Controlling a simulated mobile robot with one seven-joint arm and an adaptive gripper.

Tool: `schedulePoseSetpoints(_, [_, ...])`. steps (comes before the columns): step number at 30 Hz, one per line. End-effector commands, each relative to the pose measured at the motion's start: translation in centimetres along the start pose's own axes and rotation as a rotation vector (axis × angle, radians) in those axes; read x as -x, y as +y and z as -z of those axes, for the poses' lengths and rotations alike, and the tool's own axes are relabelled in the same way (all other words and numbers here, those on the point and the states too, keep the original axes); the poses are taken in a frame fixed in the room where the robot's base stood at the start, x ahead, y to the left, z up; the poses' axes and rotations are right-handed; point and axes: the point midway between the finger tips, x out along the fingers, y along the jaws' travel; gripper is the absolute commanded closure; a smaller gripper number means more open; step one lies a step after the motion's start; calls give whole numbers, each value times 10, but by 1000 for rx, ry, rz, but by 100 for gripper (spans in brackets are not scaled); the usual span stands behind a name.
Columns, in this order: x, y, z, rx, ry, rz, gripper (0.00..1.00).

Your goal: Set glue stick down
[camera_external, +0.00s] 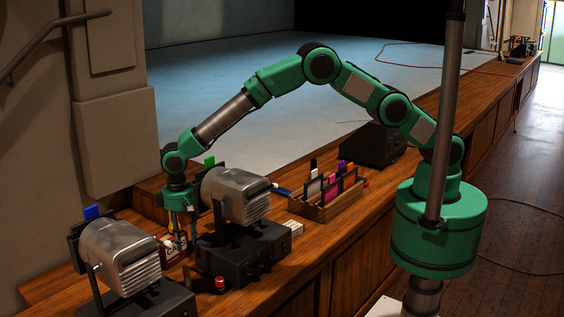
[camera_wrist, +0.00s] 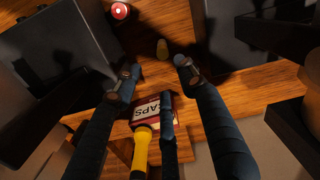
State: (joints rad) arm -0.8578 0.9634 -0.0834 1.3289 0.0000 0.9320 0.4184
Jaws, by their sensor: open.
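My gripper (camera_external: 182,230) is open, low over the desk beside the small box marked CAPS (camera_external: 174,250). In the wrist view its dark fingers (camera_wrist: 157,76) are spread, with bare wood between the tips. A yellow stick-like thing (camera_wrist: 140,152), probably the glue stick, stands or leans at the CAPS box (camera_wrist: 147,110), close to the lower finger; I cannot tell whether they touch.
Two silver lamp-like units (camera_external: 120,257) (camera_external: 237,195) on dark boxes stand close on either side of my gripper. The desk's front edge is near.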

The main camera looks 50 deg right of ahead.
Motion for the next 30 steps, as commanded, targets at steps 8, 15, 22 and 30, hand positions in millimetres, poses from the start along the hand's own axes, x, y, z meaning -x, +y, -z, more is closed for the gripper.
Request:
schedulePoseSetpoints(8, [-42,0,-1,0,-4,-2,59])
schedulePoseSetpoints(15, [-70,0,0,0,-1,-1,59])
schedulePoseSetpoints(22, [-77,-1,0,0,0,0,59])
schedulePoseSetpoints(30, [-77,0,0,0,-1,0,59])
